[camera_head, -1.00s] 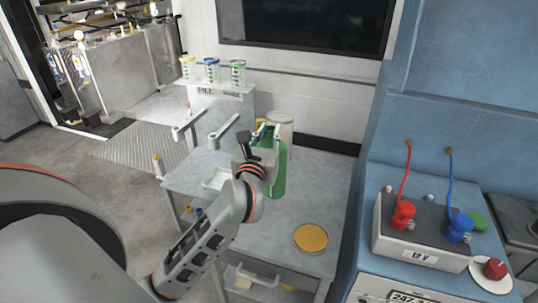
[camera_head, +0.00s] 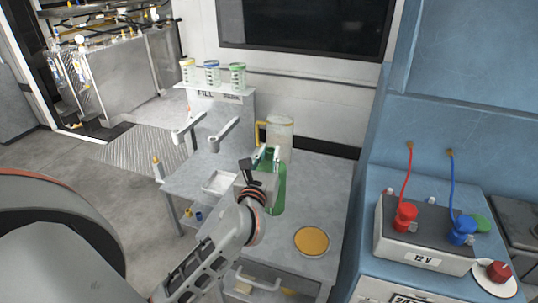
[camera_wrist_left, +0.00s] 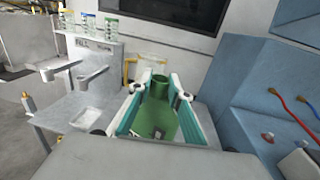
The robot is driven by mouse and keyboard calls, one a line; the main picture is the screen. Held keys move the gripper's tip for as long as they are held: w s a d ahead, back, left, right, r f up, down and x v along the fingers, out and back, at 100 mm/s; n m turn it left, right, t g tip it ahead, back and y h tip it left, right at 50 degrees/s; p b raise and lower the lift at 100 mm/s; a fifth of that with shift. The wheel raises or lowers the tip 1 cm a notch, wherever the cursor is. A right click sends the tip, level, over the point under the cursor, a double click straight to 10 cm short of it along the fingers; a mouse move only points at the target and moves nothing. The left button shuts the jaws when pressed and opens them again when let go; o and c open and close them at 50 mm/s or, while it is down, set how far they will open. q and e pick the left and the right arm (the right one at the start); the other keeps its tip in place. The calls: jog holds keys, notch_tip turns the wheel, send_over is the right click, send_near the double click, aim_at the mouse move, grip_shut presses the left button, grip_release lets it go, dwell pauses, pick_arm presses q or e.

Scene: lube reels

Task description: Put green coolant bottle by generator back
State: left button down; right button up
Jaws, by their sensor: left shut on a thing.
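The green coolant bottle (camera_head: 277,188) is upright over the grey cart top (camera_head: 330,185) in the head view. My left gripper (camera_head: 267,156) is shut on it, with the fingers on either side of its upper part. In the left wrist view, the bottle (camera_wrist_left: 160,115) sits between the two fingers of my left gripper (camera_wrist_left: 158,88). I cannot tell whether the bottle's base touches the cart top. The blue generator housing (camera_head: 460,110) stands to the right. My right gripper is not in view.
A clear jug with a yellow handle (camera_head: 279,135) stands behind the bottle. A yellow round lid (camera_head: 311,241) lies in front, a white tray (camera_head: 219,183) to the left. A shelf (camera_head: 215,88) holds several cups. A 12 V battery (camera_head: 425,235) sits at right.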

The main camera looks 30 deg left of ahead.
pick_arm(q)
jog(key=c, duration=1.9)
grip_release()
jog(key=shift+r, duration=0.2)
jog(key=b+v, duration=0.1)
jog(key=v, duration=1.1)
jog(key=shift+f, duration=0.1)
